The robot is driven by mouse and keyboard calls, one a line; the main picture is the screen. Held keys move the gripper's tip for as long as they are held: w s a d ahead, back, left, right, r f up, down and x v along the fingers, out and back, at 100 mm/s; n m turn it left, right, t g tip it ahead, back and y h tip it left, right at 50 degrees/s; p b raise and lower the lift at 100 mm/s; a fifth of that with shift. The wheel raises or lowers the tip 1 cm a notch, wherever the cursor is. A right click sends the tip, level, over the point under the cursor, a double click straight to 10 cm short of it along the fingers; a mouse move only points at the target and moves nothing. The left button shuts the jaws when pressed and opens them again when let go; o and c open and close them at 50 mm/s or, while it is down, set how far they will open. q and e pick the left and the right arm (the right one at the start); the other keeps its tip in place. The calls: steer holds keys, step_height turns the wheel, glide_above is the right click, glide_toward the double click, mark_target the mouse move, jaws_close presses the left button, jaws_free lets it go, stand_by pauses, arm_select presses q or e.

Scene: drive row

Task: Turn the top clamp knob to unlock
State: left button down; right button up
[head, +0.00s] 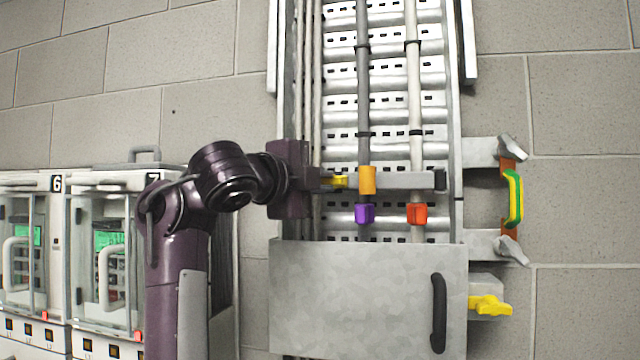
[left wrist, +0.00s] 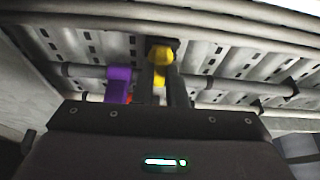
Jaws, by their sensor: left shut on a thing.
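The top clamp is a grey bar (head: 405,180) across the cable tray, with an orange block (head: 368,180) on it. The knob also shows in the left wrist view (left wrist: 160,54), at the tips of my fingers. My left gripper (head: 328,183) comes in from the left and is shut on this knob; the left wrist view shows its two fingers (left wrist: 163,82) on either side of it. The gripper body partly hides the knob's grip. My right gripper is not in view.
Below the bar, a purple clip (head: 364,213) and a red-orange clip (head: 417,213) sit on two vertical cables. A metal cover (head: 355,290) with a black handle stands underneath. Another yellow knob (head: 489,305) is at its right. White cabinets (head: 110,180) stand left.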

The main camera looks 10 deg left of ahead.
arm_select(q)
steer(key=shift+d+f+n+t+y+b, duration=0.2)
steer(key=shift+n+t+y+b, duration=1.25)
steer(key=shift+n, duration=2.15)
steer(key=shift+d+f+n+t+y+b, duration=0.15)
steer(key=shift+n+t+y+b, duration=0.45)
steer(key=shift+n+b, duration=2.3)
steer(key=shift+d+f+n+t+y+b, duration=0.2)
steer(key=shift+n+t+y+b, duration=0.8)
steer(key=shift+n, duration=3.3)
steer(key=shift+n+g+y, duration=0.25)
steer(key=shift+n+y, duration=0.15)
steer(key=shift+y, duration=0.15)
steer(key=c, duration=1.5)
jaws_free()
steer(key=shift+o, duration=0.2)
steer(key=shift+s+b, duration=0.1)
steer(key=shift+b, duration=0.2)
